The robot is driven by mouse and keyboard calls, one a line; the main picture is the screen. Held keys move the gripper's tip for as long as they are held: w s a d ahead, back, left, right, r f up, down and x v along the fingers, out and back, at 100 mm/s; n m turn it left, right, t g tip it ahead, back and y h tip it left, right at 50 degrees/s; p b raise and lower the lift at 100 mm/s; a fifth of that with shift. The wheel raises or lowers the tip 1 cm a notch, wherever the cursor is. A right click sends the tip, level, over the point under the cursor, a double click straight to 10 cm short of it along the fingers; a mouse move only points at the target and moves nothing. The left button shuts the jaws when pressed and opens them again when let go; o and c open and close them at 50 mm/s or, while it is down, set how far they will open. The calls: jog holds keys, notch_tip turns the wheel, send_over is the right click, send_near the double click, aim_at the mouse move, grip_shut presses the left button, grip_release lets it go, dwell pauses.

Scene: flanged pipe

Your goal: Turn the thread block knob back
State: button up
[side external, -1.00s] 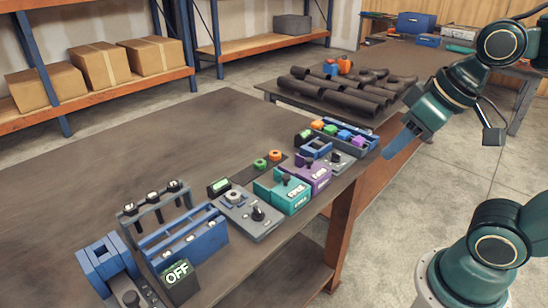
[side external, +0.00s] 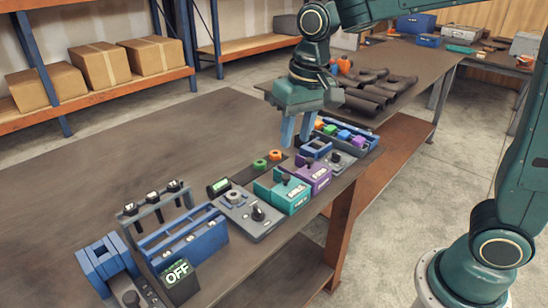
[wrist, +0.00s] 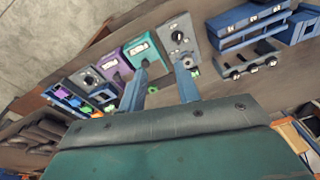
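My gripper (side external: 297,140) is open and empty, its two blue fingers pointing down above the back of the bench row. It also shows open in the wrist view (wrist: 162,65). Below and near it are a teal block (side external: 295,199) and a purple block (side external: 320,178), each with a dark knob and a label too small to read. A grey plate (side external: 268,226) with a black knob (side external: 258,213) stands left of the teal block. A smaller grey unit with a knob (side external: 336,157) stands right of the purple block. I cannot tell which is the thread block.
A blue rack (side external: 183,240), a black box reading OFF (side external: 177,273) and a blue clamp-like fixture (side external: 103,262) stand at the near left. A tray of coloured pieces (side external: 345,134) is at the right end. The left bench top is clear. Dark pipes (side external: 375,90) lie on the far table.

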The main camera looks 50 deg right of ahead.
jog(key=m+g, duration=0.1)
jog(key=g, duration=0.1)
send_over(258, 209)
notch_tip(258, 209, down, 7)
jog(key=shift+r, duration=0.15)
notch_tip(258, 209, down, 14)
jog(key=shift+r, duration=0.1)
dwell(0.5)
grip_shut()
